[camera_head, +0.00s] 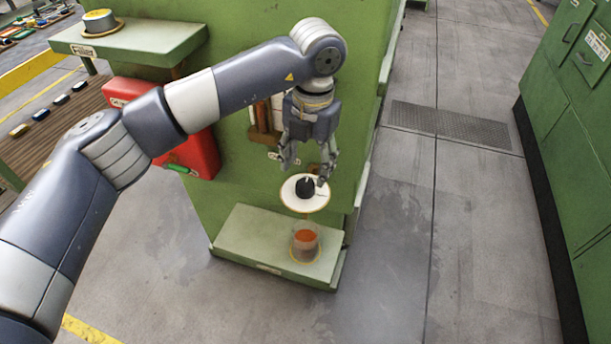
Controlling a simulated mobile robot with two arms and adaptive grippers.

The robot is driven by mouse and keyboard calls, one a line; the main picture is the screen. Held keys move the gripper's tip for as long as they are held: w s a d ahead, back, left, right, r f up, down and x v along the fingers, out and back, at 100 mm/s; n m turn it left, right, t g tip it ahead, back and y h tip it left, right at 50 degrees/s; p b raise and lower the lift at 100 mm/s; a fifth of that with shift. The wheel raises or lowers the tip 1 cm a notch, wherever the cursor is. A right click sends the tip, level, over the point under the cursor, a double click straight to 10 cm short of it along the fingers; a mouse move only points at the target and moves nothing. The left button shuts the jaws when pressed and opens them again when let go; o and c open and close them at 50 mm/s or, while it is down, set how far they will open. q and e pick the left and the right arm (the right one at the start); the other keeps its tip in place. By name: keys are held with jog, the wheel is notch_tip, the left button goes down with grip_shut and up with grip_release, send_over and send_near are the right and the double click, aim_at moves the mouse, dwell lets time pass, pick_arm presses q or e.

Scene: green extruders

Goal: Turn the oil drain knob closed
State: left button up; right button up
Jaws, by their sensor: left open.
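The oil drain knob (305,188) is a black knob on a round white dial plate (290,199), on the end of the green machine. My left gripper (306,176) points down just above the knob, with its fingers apart. One finger is close to the right side of the knob; I cannot tell whether it touches. A clear container with reddish-orange liquid (305,241) stands below the dial on a green ledge (245,240). My right gripper is not in view.
A red box (200,152) is fixed to the machine, left of the knob and partly behind my left arm. A green shelf (150,42) holds a round tin (99,21). Green cabinets (580,120) stand at the right. The floor between is clear, with a metal grate (450,124).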

aim_at(309, 187)
pick_arm(q)
notch_tip(309, 187, up, 6)
jog(key=shift+d, duration=0.15)
jog(key=shift+s+d+f, duration=0.1)
jog(key=shift+s, duration=0.05)
dwell(0.3)
